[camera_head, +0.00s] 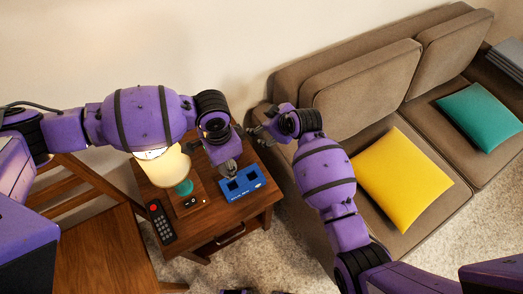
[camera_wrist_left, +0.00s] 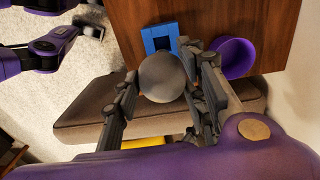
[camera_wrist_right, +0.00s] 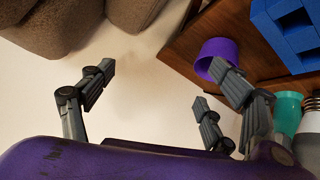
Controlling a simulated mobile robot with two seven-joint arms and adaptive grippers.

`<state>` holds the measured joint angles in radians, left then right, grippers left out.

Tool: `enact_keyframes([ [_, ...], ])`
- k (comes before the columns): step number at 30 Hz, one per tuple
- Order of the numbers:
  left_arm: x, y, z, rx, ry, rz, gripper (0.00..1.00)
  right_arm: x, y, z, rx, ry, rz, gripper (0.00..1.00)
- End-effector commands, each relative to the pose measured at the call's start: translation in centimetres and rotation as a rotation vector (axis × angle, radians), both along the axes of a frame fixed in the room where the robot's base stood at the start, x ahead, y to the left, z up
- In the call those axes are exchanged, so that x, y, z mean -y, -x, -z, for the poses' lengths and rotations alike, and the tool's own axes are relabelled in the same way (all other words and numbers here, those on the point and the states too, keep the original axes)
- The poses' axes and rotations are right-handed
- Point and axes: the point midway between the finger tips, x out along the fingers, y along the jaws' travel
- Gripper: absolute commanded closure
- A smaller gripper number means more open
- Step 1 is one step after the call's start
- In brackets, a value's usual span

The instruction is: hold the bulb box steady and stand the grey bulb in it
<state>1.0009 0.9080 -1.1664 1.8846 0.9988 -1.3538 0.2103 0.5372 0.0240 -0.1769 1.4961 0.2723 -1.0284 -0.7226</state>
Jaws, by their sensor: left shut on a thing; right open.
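The blue bulb box (camera_head: 254,181), with two square openings in its top, stands on the wooden side table. My left gripper (camera_head: 229,170) is just behind and over the box. In the left wrist view it is shut on the round grey bulb (camera_wrist_left: 163,77), with the blue box (camera_wrist_left: 158,32) beyond it; the bulb appears outside the box. My right gripper (camera_head: 257,134) is open and empty at the table's back right, apart from the box. In the right wrist view its fingers (camera_wrist_right: 163,72) are spread, with the blue box (camera_wrist_right: 290,32) at upper right.
A purple cup (camera_wrist_left: 235,58) stands beside the box. A lit lamp (camera_head: 170,168) with a teal stem, and a black remote (camera_head: 160,222), are on the side table (camera_head: 232,216) left of the box. The brown sofa (camera_head: 340,85) borders the right; a wooden chair (camera_head: 105,245) stands left.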

Motion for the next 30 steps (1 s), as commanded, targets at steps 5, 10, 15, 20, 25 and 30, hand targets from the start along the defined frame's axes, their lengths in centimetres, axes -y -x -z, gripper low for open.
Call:
enact_keyframes([
  [5,0.0,0.0,0.0,0.000,0.000,0.000,0.86,-3.8,1.1,-0.2,-0.115,0.190,-0.460,0.20],
  [10,0.0,0.0,0.0,0.000,0.000,0.000,0.86,-3.4,7.0,2.4,-0.248,0.259,-0.854,0.20],
  [15,0.0,0.0,-0.1,0.001,0.000,0.000,0.86,-2.6,10.3,2.9,-0.280,0.267,-1.099,0.20],
  [20,0.0,0.0,-0.1,0.001,0.000,0.000,0.87,-2.5,10.9,3.0,-0.262,0.276,-1.179,0.20],
  [25,0.0,0.0,-0.1,0.001,0.000,0.000,0.87,-3.1,11.3,4.7,-0.257,0.275,-1.185,0.20],
  [30,0.0,0.0,-0.1,0.001,0.000,0.000,0.87,-4.2,12.0,7.6,-0.259,0.274,-1.184,0.20],
])
